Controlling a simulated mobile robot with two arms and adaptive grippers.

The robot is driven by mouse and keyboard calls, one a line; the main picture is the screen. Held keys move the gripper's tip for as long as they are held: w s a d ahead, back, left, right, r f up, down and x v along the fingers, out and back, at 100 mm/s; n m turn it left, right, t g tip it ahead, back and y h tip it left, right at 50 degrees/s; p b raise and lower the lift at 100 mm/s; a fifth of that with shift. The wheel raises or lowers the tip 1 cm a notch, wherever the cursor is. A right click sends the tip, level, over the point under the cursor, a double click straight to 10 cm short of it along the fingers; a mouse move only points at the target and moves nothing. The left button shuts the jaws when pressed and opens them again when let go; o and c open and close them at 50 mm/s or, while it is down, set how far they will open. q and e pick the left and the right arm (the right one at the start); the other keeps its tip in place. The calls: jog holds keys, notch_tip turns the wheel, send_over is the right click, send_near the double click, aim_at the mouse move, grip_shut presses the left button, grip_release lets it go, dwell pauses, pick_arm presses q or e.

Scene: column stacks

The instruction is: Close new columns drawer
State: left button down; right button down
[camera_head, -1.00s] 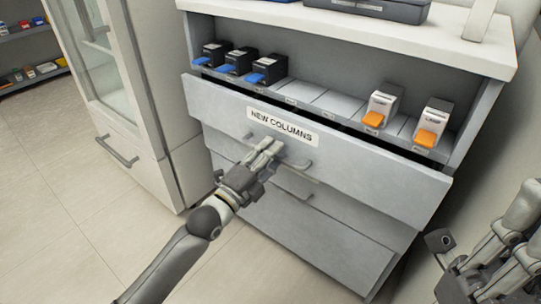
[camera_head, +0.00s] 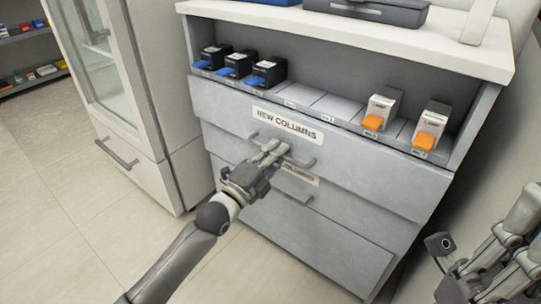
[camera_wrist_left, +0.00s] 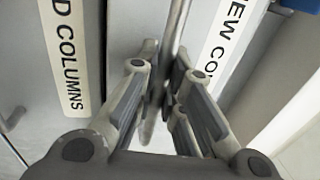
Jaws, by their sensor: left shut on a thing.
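The new columns drawer (camera_head: 370,165) is the grey top drawer of the cabinet, with a white NEW COLUMNS label (camera_head: 287,123). Its front sits at or very near the cabinet body, with no clear gap along its top edge. My left gripper (camera_head: 274,152) is shut on the bar handle (camera_head: 306,163) of this drawer. In the left wrist view, the fingers close around the metal bar (camera_wrist_left: 175,35), between the two drawer labels. My right gripper (camera_head: 500,250) shows in part at the lower right, away from the cabinet; its fingertips are unclear.
A lower drawer (camera_head: 320,230) has a partly covered COLUMNS label (camera_head: 300,175). Black boxes with blue fronts (camera_head: 268,74) and white boxes with orange fronts (camera_head: 430,127) stand on the shelf above. A glass-door cabinet (camera_head: 120,110) stands at the left. The floor in front is clear.

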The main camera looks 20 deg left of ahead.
pick_arm(q)
jog(key=shift+x, duration=1)
jog(key=c, duration=1.5)
grip_release()
jog(key=shift+w+f, duration=0.2)
jog(key=shift+c, duration=0.2)
jog(key=v, duration=1.2)
jog(key=shift+s, duration=0.15)
